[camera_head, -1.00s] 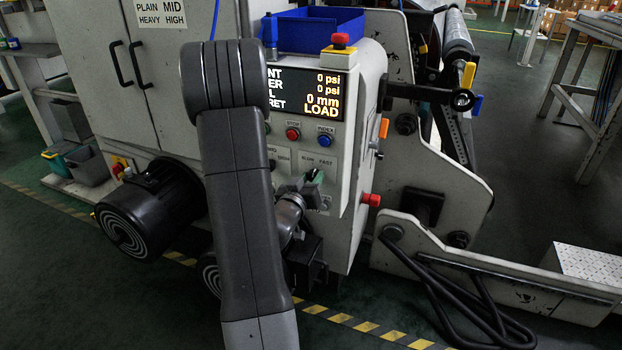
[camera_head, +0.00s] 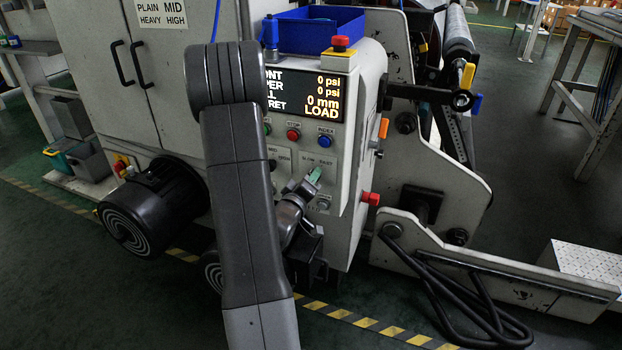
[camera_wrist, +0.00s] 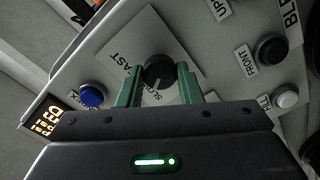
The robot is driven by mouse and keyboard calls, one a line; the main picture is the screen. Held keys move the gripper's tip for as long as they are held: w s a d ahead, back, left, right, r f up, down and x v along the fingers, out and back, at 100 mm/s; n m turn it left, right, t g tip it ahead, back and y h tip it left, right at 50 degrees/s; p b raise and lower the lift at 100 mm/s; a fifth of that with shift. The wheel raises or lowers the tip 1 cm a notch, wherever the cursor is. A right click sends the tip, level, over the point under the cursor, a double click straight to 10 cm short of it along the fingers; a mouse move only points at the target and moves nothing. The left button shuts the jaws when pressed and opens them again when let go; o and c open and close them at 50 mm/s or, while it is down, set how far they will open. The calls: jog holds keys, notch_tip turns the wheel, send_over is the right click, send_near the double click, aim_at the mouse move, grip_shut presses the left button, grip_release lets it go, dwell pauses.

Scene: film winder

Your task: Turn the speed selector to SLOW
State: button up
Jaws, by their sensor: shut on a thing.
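The speed selector is a round black knob (camera_wrist: 158,72) on a pale plate, seen in the wrist view. The word FAST is printed to its left, and SLOW is beside its lower edge, partly covered. My gripper (camera_wrist: 159,88) has its two green fingers on either side of the knob, shut on it. Which way the knob points is hard to tell. In the head view my gripper (camera_head: 314,175) is at the panel just below the SLOW and FAST labels (camera_head: 326,162), and it hides the knob.
In the wrist view a blue button (camera_wrist: 91,96) is left of the knob, and a black FRONT button (camera_wrist: 271,49) and a white button (camera_wrist: 286,98) are to the right. In the head view a red stop button (camera_head: 293,135) and the lit display (camera_head: 325,95) are above my gripper.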

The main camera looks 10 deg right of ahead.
dwell(0.5)
jog(key=o, duration=1)
jog(key=v, duration=1.4)
jog(key=shift+p, duration=0.35)
